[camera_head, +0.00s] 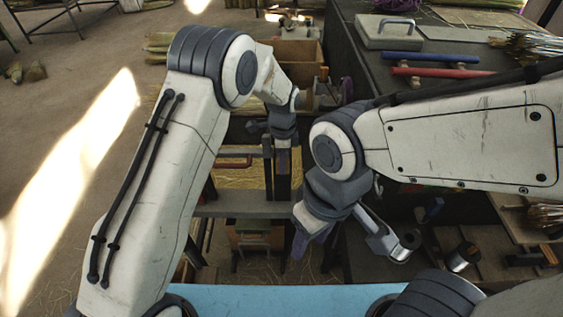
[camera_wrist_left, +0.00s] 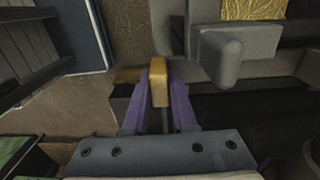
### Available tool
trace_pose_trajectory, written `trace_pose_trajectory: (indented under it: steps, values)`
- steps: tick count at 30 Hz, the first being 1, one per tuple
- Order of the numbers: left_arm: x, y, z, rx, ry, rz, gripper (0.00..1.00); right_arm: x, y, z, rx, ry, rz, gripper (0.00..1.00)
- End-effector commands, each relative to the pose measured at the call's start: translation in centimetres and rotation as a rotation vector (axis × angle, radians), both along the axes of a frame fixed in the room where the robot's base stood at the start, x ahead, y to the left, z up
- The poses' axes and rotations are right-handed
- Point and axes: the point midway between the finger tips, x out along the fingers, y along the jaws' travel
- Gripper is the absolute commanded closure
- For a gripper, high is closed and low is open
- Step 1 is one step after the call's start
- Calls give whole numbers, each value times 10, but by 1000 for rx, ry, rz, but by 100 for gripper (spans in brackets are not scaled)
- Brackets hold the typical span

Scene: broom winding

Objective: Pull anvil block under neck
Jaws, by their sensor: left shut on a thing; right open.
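My left gripper (camera_head: 282,152) points down over the bench frame in the head view. In the left wrist view its purple fingers (camera_wrist_left: 159,104) are shut on a small upright wooden piece (camera_wrist_left: 158,75), tan in colour. I cannot tell whether this piece belongs to the anvil block. A grey metal part with a rounded, projecting end (camera_wrist_left: 221,56) stands just right of the fingers, seemingly apart from them. My right gripper (camera_head: 312,242) hangs lower, open and empty, with purple fingers. The neck cannot be made out clearly; my arms hide part of the bench.
A dark worktop (camera_head: 445,60) at the upper right holds a blue bar (camera_head: 417,57), a red bar (camera_head: 441,72) and bristle bundles. A wooden box (camera_head: 299,53) stands at the back. A grey crossbeam (camera_head: 246,209) lies below my left gripper. Open floor lies left.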

Motion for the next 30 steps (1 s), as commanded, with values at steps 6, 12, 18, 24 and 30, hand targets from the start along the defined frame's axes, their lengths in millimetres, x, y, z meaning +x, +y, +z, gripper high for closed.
trace_pose_trajectory:
  steps: [6,12,18,24,30]
  values:
    - [-1,1,2,-4,0,3,100,0,0,0,0,0,0,50]
    - [-2,2,2,-4,2,4,45,0,0,0,0,0,0,50]
    - [-1,4,1,-3,0,7,45,0,0,0,0,0,0,50]
    - [1,4,6,-3,-3,6,45,0,0,-2,0,0,0,50]
    - [1,2,39,-5,-7,4,45,0,0,-10,0,0,0,50]
